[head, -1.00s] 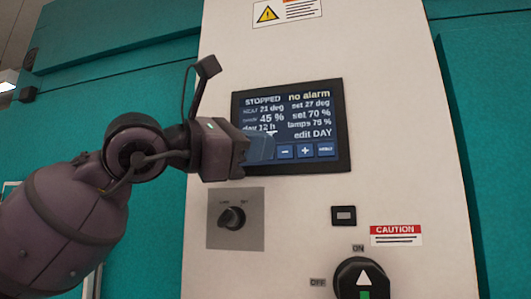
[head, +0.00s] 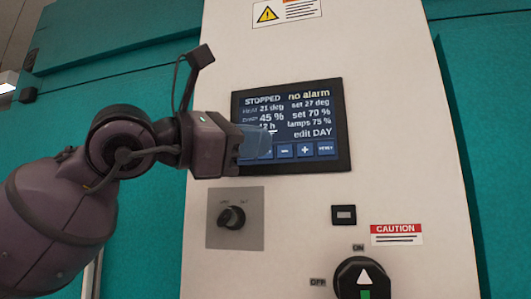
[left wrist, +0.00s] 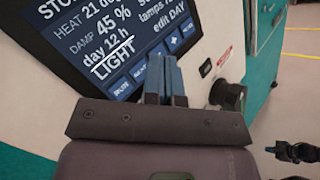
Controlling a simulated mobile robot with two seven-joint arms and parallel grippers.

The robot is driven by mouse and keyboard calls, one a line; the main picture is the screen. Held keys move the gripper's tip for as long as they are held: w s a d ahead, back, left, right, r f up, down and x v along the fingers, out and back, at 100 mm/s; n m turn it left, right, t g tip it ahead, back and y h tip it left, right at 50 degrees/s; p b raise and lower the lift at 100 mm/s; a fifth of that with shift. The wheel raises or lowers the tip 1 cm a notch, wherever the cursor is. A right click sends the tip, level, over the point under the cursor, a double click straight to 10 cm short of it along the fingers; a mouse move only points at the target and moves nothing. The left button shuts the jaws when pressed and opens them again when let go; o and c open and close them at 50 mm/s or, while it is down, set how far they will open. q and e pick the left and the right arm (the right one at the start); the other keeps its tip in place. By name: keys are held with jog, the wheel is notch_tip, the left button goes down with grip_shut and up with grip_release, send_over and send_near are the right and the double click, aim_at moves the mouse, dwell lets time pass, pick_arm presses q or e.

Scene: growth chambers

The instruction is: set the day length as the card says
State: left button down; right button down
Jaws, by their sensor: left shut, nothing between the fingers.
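The touch screen (head: 291,125) on the white panel reads STOPPED, no alarm, set 27 deg, set 70 %, lamps 75 % and edit DAY. In the left wrist view, the screen (left wrist: 98,35) shows day 12 h with a line under it, above LIGHT. Along its bottom edge are buttons, including minus (head: 285,151), plus (head: 305,150) and RESET (head: 326,148). My left gripper (head: 268,143) is shut and empty, its blue fingers in front of the screen's lower left. I cannot tell whether they touch it. The fingers (left wrist: 165,80) hide part of the button row. No card with a day length is visible.
Below the screen are a small selector knob (head: 231,217) on a grey plate, a black switch (head: 344,215), a CAUTION label (head: 396,235) and a large ON/OFF rotary switch (head: 362,279). Teal walls flank the panel. Open floor (left wrist: 300,75) shows at right in the wrist view.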

pick_arm(q)
jog(key=s, duration=0.2)
jog(key=s+a, duration=0.1)
jog(key=s, duration=0.1)
jog(key=shift+s+a, duration=0.15)
jog(key=shift+a, duration=0.05)
pick_arm(e)
jog(key=shift+s+f, duration=0.4)
jog(key=shift+f, duration=0.05)
jog(key=shift+w+r, duration=0.1)
jog(key=shift+w, duration=0.1)
jog(key=shift+w+r, duration=0.15)
jog(key=shift+w, duration=0.15)
jog(key=shift+s, duration=0.2)
jog(key=shift+s+f, duration=0.25)
jog(key=shift+s, duration=0.05)
jog(key=shift+w, duration=0.15)
jog(key=shift+w+r, duration=0.2)
jog(key=shift+w, duration=0.1)
